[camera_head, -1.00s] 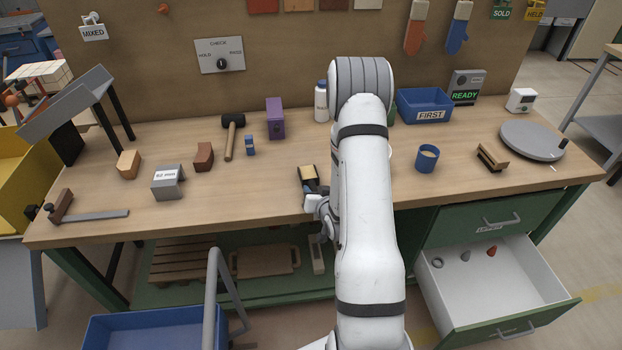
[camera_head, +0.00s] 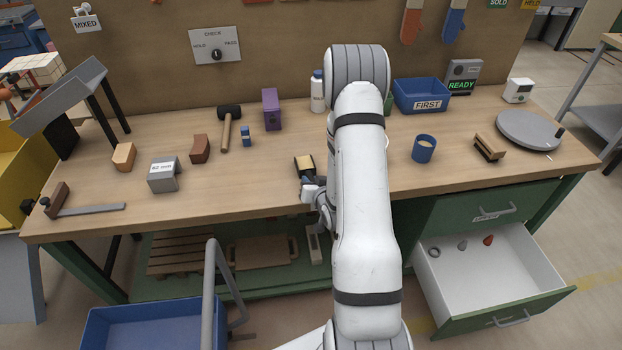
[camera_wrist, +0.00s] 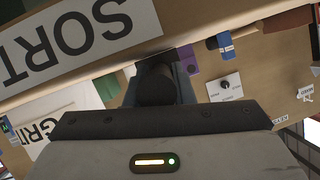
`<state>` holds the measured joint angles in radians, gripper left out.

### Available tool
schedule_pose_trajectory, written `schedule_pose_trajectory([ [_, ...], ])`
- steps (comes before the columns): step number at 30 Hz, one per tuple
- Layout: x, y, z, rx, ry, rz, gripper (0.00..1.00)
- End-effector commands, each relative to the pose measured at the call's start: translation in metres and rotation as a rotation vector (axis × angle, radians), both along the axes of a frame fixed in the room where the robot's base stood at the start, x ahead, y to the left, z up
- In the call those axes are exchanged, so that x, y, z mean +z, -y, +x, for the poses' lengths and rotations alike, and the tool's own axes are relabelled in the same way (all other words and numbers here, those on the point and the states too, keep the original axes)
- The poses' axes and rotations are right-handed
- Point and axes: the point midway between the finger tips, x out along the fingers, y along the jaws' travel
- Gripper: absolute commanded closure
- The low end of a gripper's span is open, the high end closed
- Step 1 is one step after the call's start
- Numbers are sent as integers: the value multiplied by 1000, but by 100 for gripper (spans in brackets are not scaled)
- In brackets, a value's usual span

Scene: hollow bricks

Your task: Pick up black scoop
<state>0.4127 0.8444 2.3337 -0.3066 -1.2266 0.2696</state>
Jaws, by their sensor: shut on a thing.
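The black scoop (camera_head: 303,168) is at the front edge of the wooden bench, with a tan patch in its bowl. My gripper (camera_head: 311,188) is at its near end, shut on its handle. In the wrist view, the dark round handle (camera_wrist: 155,84) is between my gripper's fingers (camera_wrist: 178,78). My arm hides part of the gripper in the head view. I cannot tell whether the scoop touches the bench top.
A blue cup (camera_head: 423,149), a brush (camera_head: 489,148) and a FIRST bin (camera_head: 421,96) are right. An open drawer (camera_head: 470,285) juts out below.

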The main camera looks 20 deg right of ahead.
Motion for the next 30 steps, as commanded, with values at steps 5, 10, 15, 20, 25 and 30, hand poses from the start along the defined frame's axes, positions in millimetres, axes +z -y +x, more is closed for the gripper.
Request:
schedule_pose_trajectory([
  [5, 13, 0, 1, 0, 4, -1, 100],
  [10, 36, 1, 1, 0, 7, -3, 100],
  [15, 64, 1, 1, -1, 7, -2, 100],
  [20, 84, 1, 1, -1, 5, -2, 100],
  [25, 96, 1, 0, -1, 3, -1, 100],
  [30, 99, 1, 0, -1, 2, 0, 100],
])
